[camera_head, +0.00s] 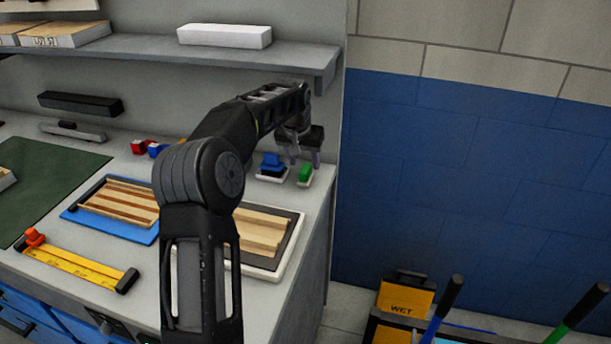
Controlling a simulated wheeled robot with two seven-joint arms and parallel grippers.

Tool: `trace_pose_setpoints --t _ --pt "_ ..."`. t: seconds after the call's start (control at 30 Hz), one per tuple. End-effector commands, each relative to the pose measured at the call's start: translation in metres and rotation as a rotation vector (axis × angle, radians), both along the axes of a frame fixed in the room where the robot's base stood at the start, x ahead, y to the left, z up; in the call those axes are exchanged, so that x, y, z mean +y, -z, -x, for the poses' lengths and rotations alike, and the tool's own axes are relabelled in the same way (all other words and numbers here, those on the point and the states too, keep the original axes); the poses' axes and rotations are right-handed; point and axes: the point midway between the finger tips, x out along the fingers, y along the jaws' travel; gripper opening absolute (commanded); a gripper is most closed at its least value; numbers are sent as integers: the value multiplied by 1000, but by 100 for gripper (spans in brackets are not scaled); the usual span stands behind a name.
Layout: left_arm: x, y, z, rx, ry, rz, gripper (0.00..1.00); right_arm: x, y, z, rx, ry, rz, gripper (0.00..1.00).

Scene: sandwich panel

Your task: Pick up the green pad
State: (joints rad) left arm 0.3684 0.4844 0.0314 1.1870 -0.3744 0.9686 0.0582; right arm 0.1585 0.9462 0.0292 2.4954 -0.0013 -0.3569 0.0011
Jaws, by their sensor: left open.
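The green pad (306,173) is a small green block on a white base, near the right edge of the grey worktop. A blue block (272,164) on a white base stands just left of it. My left arm reaches over the worktop, and my left gripper (303,161) points down above and around the space between the blue block and the green pad. It is open and holds nothing that I can see. Whether a fingertip touches the green pad I cannot tell. My right gripper is not in view.
A blue tray with wooden strips (82,216), a white-edged board (288,250), a yellow ruler-like tool (75,262) and a green mat (40,180) lie on the worktop (30,296). A shelf (190,52) hangs behind. A cart with a yellow sign (405,296) stands right.

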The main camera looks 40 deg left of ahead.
Motion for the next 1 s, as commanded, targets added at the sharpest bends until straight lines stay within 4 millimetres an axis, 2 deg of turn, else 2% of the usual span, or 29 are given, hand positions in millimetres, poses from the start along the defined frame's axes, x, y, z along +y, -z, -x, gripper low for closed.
trace_pose_setpoints --t 0.43,1.0 --pt "9 46 -18 2 -1 1 49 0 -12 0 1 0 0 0" --pt "9 47 -19 1 0 0 49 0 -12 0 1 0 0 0"
